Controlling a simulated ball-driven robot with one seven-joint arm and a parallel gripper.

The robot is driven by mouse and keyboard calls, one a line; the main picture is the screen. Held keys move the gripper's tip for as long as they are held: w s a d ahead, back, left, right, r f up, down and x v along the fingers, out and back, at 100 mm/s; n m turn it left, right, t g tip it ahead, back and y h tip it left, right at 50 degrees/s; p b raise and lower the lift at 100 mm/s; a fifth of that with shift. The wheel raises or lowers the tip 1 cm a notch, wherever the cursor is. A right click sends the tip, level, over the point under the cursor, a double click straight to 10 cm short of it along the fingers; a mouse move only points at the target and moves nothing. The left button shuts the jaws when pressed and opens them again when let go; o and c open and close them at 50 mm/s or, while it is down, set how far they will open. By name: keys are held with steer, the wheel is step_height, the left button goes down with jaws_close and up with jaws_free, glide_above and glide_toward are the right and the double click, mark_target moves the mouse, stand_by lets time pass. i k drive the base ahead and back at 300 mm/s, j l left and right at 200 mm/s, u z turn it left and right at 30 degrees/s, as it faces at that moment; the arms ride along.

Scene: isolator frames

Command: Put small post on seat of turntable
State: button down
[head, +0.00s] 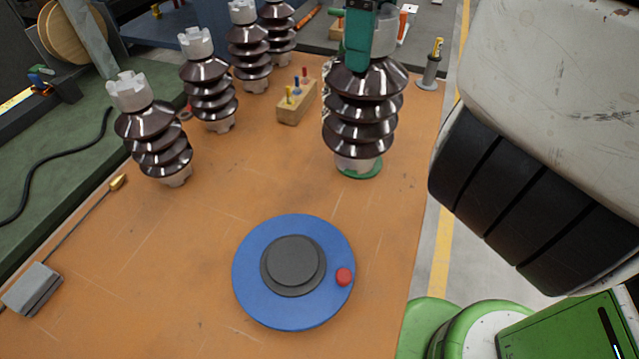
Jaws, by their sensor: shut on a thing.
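My gripper (366,42), with green fingers, is shut on the pale top of a dark brown ribbed post (365,105) in the upper middle of the head view. That post is upright, and its pale foot is over a green disc (360,172); I cannot tell whether they touch. The fingers hide part of its top. The turntable (310,317) is a blue round plate in the lower middle, nearer than the post. Its dark grey round seat (293,264) is bare, and a red knob (344,276) sits at its right side.
Several similar brown posts (152,135) stand in a row at the upper left. A wooden block (297,104) with coloured pegs lies between. A grey block with a rod (33,290) is lower left. A metal holder (430,72) stands upper right. The orange tabletop (235,180) is clear around the turntable.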

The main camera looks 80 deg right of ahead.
mark_target(293, 261)
steer(key=k+j, duration=0.15)
steer(key=k, duration=0.25)
steer(key=k+j, duration=0.2)
steer(key=k, duration=0.25)
steer(key=k+j, duration=0.15)
steer(key=k, duration=0.25)
steer(key=k+j, duration=0.15)
steer(key=k, duration=0.3)
